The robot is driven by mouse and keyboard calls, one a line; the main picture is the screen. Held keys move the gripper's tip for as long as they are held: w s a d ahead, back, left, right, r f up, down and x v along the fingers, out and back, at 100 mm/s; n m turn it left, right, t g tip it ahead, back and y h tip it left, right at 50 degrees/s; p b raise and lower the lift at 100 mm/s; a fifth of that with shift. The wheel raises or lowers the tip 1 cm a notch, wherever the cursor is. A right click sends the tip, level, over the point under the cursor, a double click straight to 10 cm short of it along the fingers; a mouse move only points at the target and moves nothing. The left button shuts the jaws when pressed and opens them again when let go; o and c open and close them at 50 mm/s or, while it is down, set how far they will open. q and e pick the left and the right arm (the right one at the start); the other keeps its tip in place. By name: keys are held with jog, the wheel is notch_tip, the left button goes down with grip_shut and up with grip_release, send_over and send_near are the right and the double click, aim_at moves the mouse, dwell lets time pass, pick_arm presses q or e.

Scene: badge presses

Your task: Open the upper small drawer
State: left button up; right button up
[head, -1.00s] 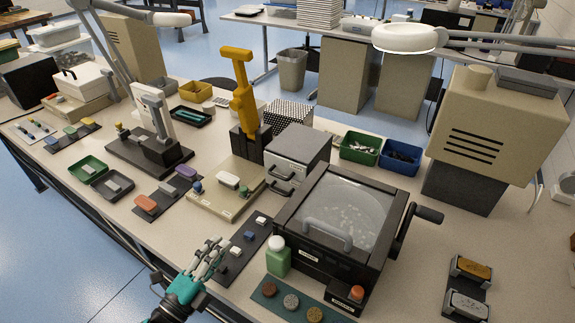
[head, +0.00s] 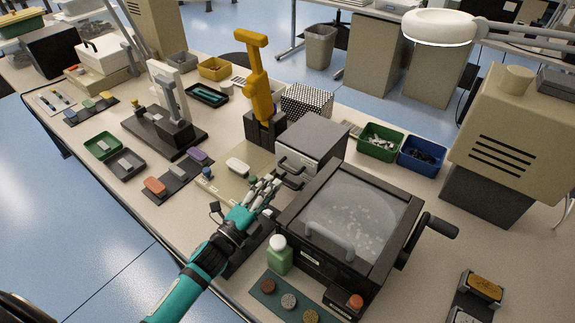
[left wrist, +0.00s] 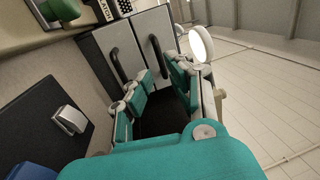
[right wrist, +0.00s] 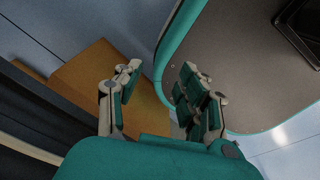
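A small grey cabinet (head: 318,142) stands mid-bench with two stacked drawers, both looking shut. The upper drawer's dark bar handle (head: 291,164) faces the front left; the lower one is partly covered by my fingers. In the left wrist view the cabinet lies sideways, with the upper handle (left wrist: 158,58) on the right and the lower handle (left wrist: 117,60) on the left. My left gripper (head: 266,187) is just in front of the drawer fronts, fingers apart and empty; it also shows in the left wrist view (left wrist: 158,88). My right gripper (right wrist: 160,75) is open and empty, away from the bench.
A dark press box with a clear lid (head: 350,215) stands close to the right of the cabinet. A green bottle (head: 279,257) stands near my left wrist. A yellow lever press (head: 258,90) is behind left. A beige board with a white piece (head: 237,165) lies left.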

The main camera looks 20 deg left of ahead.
aim_at(287, 170)
pick_arm(q)
jog(key=x, duration=0.7)
jog(key=shift+p, duration=0.4)
grip_shut()
